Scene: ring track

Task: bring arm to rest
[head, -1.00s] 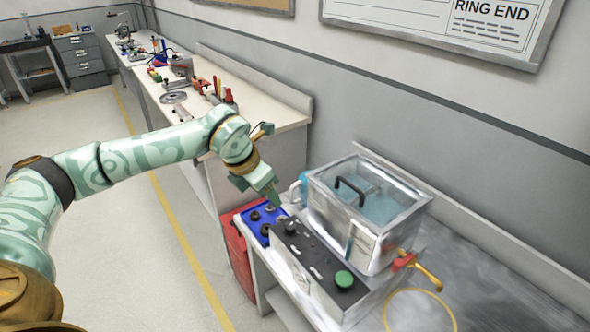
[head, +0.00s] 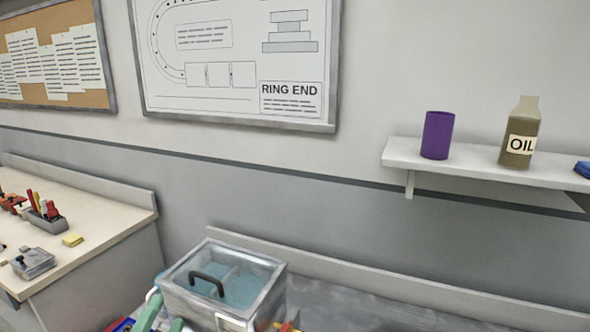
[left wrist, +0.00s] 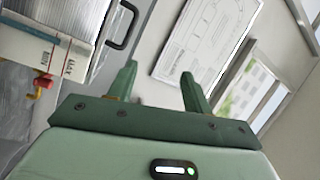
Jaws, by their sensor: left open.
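My left gripper (head: 163,318) shows only as green fingers at the bottom edge of the head view, in front of the metal tank. In the left wrist view the left gripper (left wrist: 158,70) has its two green fingers apart with nothing between them. The rest of my left arm is out of the head view. My right gripper is in neither view.
The metal tank (head: 241,306) has a clear lid with a black handle (head: 207,283). A workbench (head: 100,228) with tools stands at left. A wall shelf (head: 465,170) holds a purple cylinder (head: 437,136) and an oil bottle (head: 519,138).

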